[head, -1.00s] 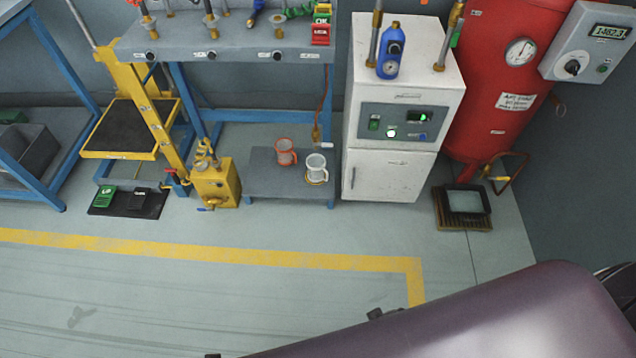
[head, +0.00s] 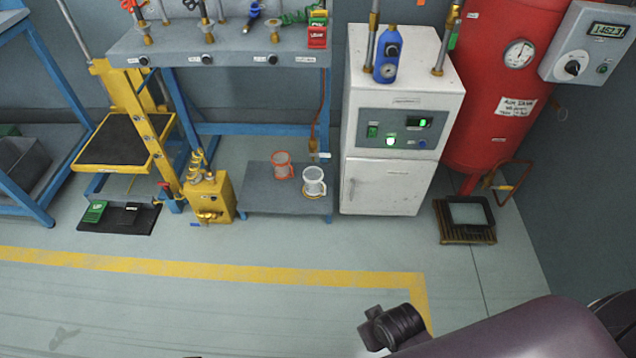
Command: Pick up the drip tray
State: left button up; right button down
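A square tray with a black rim and pale grey inside, which looks like the drip tray (head: 490,210), lies on a slatted brown grate (head: 468,236) on the floor. It is below the red tank, right of the white cabinet. No gripper is near it. A purple-grey link of my arm crosses the lower right, with a dark round joint at its left end. Neither gripper shows in the head view.
The red tank (head: 497,110) and its bent pipe (head: 515,188) stand just above the tray. The white cabinet (head: 385,185) is to its left. A low grey stand (head: 258,200) holds an orange jug (head: 283,166) and a white jug (head: 314,183). The floor in front is clear.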

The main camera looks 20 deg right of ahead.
aim_at(466, 212)
jog(key=z, duration=1.75)
jog(key=i+u, duration=0.2)
jog(key=i, duration=0.2)
